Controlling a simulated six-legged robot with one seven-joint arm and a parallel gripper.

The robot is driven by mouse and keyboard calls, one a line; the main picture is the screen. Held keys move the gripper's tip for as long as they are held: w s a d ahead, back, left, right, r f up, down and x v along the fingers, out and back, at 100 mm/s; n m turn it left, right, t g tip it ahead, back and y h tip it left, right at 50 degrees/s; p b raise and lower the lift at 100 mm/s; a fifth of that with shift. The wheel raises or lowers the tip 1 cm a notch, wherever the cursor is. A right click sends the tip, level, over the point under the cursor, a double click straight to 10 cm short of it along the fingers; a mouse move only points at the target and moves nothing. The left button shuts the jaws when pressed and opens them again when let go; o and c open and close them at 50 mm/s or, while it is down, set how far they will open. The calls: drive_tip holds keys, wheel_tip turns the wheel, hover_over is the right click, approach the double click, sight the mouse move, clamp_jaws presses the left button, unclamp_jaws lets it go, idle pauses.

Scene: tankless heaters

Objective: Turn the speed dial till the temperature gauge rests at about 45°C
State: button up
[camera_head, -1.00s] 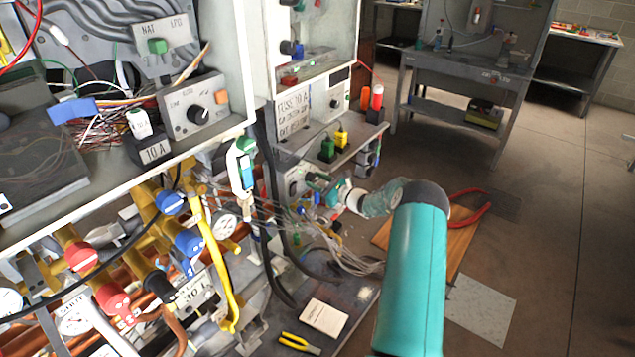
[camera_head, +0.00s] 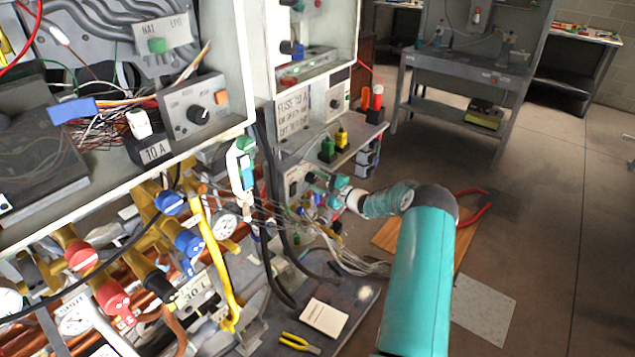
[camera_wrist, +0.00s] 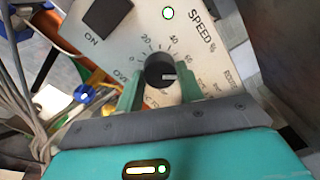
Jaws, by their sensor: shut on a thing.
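The speed dial (camera_wrist: 158,66) is a round black knob on a white panel in the wrist view, with a scale of numbers around it. Its pale mark points to the right. My gripper (camera_wrist: 161,75) has a green finger on each side of the knob and is shut on it. In the head view my gripper (camera_head: 318,179) reaches the small control box (camera_head: 295,181) under the shelf, and the knob itself is too small to make out. A round white gauge (camera_head: 224,224) stands among the pipes at left. I cannot tell its reading or whether it shows temperature.
A dark switch (camera_wrist: 106,14) sits beside the dial. Loose grey cables (camera_head: 350,262) hang under my arm. Yellow pliers (camera_head: 299,343) and a white card (camera_head: 324,315) lie on the lower plate. Yellow pipes with coloured valves crowd the left. The floor at right is open.

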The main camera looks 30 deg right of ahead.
drive_tip(key=shift+n, duration=1)
drive_tip(key=o, duration=1)
drive_tip(key=v, duration=1.3)
drive_tip(key=shift+s+d, duration=0.15)
drive_tip(key=shift+s, duration=0.2)
drive_tip(key=shift+s, duration=0.1)
